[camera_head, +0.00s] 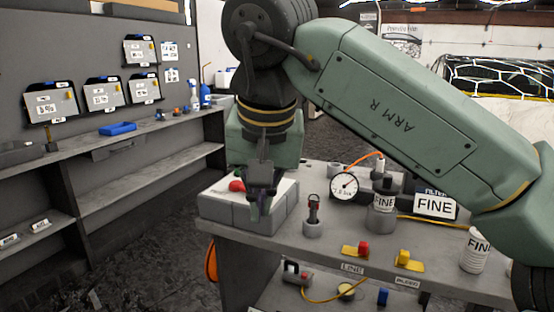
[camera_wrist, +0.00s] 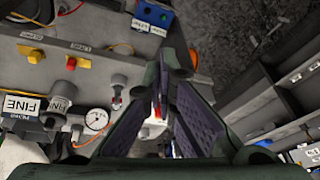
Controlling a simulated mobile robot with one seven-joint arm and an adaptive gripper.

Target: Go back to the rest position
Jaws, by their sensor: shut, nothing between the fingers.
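My gripper (camera_head: 260,205) points downward in the head view, in front of and partly over a grey box (camera_head: 222,211) with a pale top at the left end of the workbench. A red round object (camera_head: 237,185) shows on the box's top, just left of the gripper. In the wrist view, the two fingers of my gripper (camera_wrist: 172,68) come together at their tips and nothing shows held between them. I cannot tell whether the fingertips touch the box. My green arm crosses the upper right of the head view.
A shelf unit (camera_head: 140,190) stands at left, with open floor (camera_head: 150,262) between.

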